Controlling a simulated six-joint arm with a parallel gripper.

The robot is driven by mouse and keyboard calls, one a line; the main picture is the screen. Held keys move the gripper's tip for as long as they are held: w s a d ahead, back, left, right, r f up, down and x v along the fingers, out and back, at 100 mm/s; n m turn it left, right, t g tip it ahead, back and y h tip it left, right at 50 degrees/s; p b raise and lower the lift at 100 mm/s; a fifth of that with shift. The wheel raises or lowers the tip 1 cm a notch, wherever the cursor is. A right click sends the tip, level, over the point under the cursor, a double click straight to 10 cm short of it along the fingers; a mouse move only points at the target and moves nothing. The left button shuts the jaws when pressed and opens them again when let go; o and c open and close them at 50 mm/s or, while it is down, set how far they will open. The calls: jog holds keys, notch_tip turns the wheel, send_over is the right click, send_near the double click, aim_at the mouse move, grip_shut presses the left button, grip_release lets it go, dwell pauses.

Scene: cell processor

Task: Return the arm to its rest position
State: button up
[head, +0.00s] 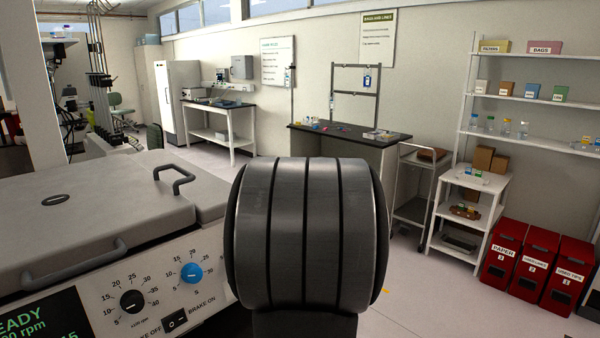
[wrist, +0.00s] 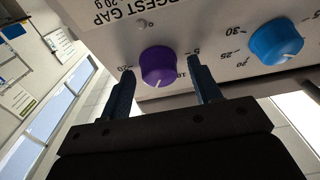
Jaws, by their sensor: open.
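In the wrist view my gripper (wrist: 160,66) is open, with its two dark blue fingers spread. A purple knob (wrist: 158,67) on the machine's panel shows between the fingertips, with a gap on each side. A blue knob (wrist: 276,42) is to the right of the fingers; a blue knob also shows on the machine's front in the head view (head: 192,273). The gripper holds nothing. In the head view a large grey arm link of mine (head: 305,235) fills the lower middle, and my gripper is not seen there.
The machine (head: 90,215) with handled lid, black knob (head: 133,301) and brake switch (head: 176,320) stands close on the left. Behind are a dark-topped bench (head: 350,137), a cart (head: 413,195), shelves and red bins (head: 530,262). The floor right of my arm looks clear.

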jog(key=shift+m+h, duration=0.3)
jog(key=shift+m, duration=0.4)
